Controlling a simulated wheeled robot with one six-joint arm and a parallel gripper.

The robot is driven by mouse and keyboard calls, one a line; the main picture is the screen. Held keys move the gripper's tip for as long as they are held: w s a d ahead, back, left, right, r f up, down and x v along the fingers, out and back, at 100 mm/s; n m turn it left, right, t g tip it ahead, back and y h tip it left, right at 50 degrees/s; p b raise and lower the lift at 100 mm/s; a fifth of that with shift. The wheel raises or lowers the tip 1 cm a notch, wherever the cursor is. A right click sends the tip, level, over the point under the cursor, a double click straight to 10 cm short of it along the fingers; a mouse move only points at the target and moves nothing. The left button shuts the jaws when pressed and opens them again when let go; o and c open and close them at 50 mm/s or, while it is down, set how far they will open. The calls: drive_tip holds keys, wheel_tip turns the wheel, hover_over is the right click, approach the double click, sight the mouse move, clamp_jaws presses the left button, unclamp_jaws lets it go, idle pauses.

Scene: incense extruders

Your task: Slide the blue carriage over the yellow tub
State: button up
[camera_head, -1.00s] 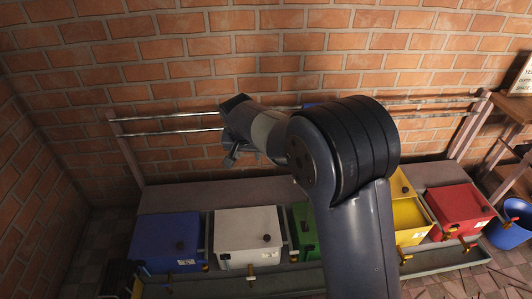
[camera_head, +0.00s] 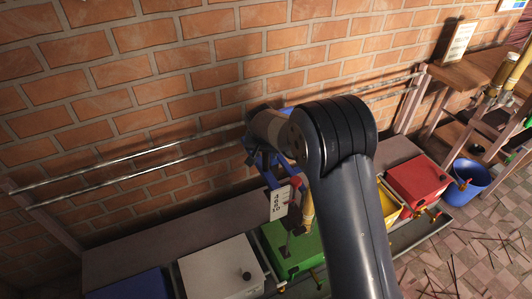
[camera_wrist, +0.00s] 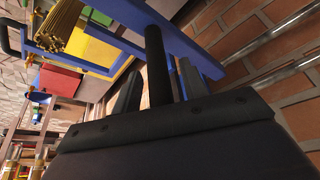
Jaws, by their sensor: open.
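The blue carriage (camera_head: 264,172) hangs on the two wall rails, above the green tub (camera_head: 293,250) in the head view. The yellow tub (camera_head: 391,208) is to the right of the green one, partly hidden behind my arm. The yellow tub also shows in the wrist view (camera_wrist: 93,50). My gripper (camera_wrist: 157,82) is open at the carriage; its two grey fingers stand on either side of a black upright bar (camera_wrist: 158,60) near the blue frame. Whether the fingers touch the bar cannot be told.
The two metal rails (camera_head: 120,172) run along the brick wall. The white tub (camera_head: 222,268) and blue tub (camera_head: 135,285) are to the left, the red tub (camera_head: 418,180) to the right. A blue bucket (camera_head: 466,181) and wooden shelf (camera_head: 470,75) stand further right.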

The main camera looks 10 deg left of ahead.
drive_tip(key=shift+f, duration=0.2)
clamp_jaws()
idle(0.4)
